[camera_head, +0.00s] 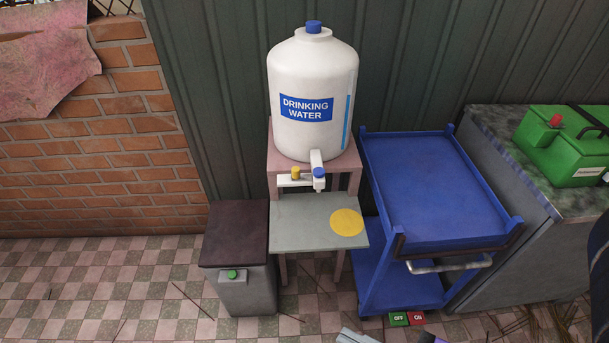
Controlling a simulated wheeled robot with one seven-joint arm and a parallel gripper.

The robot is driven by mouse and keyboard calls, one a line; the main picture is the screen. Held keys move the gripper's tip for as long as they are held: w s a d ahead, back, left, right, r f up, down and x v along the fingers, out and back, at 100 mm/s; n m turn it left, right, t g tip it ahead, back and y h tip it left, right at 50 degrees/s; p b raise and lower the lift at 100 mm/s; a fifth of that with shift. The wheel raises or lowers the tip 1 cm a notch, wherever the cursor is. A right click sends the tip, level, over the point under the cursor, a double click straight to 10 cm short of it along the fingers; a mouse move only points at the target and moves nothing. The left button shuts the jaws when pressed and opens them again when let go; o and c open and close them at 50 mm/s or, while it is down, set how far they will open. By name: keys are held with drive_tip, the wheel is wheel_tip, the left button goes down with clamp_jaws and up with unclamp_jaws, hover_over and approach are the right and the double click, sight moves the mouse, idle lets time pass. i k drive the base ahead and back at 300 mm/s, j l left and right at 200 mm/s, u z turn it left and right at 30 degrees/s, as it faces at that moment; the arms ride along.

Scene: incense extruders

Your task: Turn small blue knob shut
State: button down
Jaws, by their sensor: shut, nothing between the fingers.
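The small blue knob (319,172) sits on top of the white tap (317,158) at the lower front of a large white drinking water container (313,75). The knob is small here, and I cannot tell whether it is turned open or shut. Just left of it, a yellow cup-like piece (296,173) stands on a narrow white ledge (288,183). A larger blue cap (314,27) tops the container. My gripper is not clearly visible in the head view, and nothing is seen touching the knob.
The container stands on a pinkish stand (272,160) above a grey shelf (300,225) with a yellow disc (347,222). A blue cart (425,195) stands close on the right, a grey bin (246,290) on the left. A green box (565,145) rests on the far-right counter.

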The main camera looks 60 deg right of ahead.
sight(311, 25)
drive_tip(key=i+j+z, duration=0.2)
drive_tip(key=i+j, duration=0.8)
drive_tip(key=j, duration=0.1)
